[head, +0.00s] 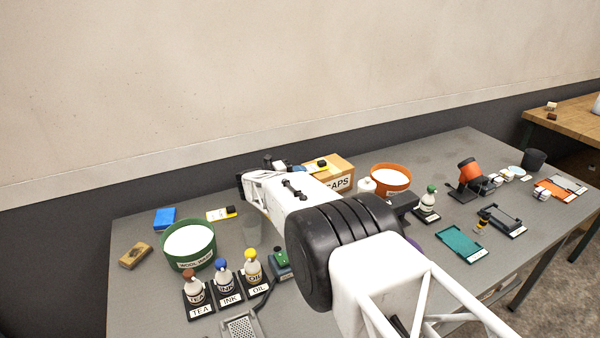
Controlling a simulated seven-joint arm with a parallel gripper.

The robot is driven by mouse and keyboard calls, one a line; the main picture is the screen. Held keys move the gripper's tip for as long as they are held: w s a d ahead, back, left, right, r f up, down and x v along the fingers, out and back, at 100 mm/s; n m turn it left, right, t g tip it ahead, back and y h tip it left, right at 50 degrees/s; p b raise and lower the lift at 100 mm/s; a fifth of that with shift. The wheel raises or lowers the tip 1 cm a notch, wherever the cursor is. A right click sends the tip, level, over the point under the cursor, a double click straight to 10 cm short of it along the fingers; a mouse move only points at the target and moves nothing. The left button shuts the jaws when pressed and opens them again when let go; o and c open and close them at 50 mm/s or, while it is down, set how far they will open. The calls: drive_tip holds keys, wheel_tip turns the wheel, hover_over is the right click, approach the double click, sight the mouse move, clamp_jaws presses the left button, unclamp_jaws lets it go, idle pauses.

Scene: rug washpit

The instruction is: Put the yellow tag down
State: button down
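A small flat tag (220,214), white and yellow with a dark end, lies on the grey table behind the green tub. A second small yellow and black piece (319,166) shows on top of the wooden CAPS box; I cannot tell which of the two is the yellow tag. My arm reaches from the lower right over the middle of the table. Dark parts at its far end, probably my gripper (243,187), show just right of the flat tag in the picture. The fingertips cannot be made out, nor whether they hold anything.
The green tub (189,263), bottles marked TEA, INK and OIL (253,270), a clear cup (251,229) and a blue block (164,218) crowd the left. An orange tub (391,194) and teal tray (460,244) stand right of my arm.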

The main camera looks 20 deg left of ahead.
drive_tip(key=shift+f, duration=0.15)
drive_tip(key=c, duration=1.4)
unclamp_jaws()
drive_tip(key=shift+o, duration=0.2)
drive_tip(key=v, duration=1.2)
drive_tip(key=shift+r, duration=0.2)
